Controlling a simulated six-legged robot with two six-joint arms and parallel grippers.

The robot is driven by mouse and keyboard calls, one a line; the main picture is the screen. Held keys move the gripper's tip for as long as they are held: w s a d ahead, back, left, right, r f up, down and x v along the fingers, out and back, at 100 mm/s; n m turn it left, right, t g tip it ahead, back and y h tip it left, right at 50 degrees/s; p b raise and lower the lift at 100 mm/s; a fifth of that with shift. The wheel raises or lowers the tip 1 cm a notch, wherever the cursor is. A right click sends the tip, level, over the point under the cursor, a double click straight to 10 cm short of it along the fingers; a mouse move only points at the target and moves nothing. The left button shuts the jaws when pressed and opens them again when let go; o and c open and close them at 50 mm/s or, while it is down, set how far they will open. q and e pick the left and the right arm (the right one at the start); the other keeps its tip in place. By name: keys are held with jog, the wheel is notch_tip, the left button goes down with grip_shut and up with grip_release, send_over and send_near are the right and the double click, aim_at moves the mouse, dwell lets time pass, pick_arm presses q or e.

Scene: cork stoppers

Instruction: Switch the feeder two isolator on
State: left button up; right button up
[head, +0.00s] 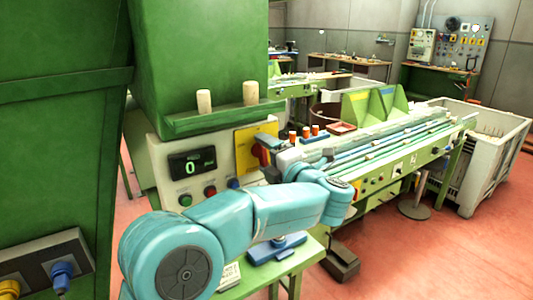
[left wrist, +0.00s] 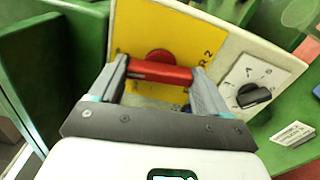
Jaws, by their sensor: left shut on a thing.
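The feeder two isolator is a red rotary handle (left wrist: 160,72) on a yellow plate (left wrist: 186,42); part of the lettering, ending in "ER 2", shows in the left wrist view. In the head view the red handle (head: 259,157) is partly hidden by my gripper, and the yellow plate (head: 243,149) sits at the right of the control panel. My left gripper (head: 267,146) is shut on the red handle. In the left wrist view its fingers (left wrist: 159,74) stand at both ends of the handle, which lies crosswise. My right gripper is not in view.
The panel has a display (head: 192,163) reading 0 and several coloured buttons. A black knob (left wrist: 254,95) on a pale plate is beside the yellow plate. Two corks (head: 250,93) stand on the green ledge above. A conveyor line (head: 395,140) extends right.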

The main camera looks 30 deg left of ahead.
pick_arm(q)
jog(key=shift+m, duration=0.9)
jog(key=o, duration=1)
jog(key=b+v, duration=0.3)
jog(key=v, duration=1.3)
jog(key=shift+d+b, duration=0.2)
jog(key=shift+b, duration=0.15)
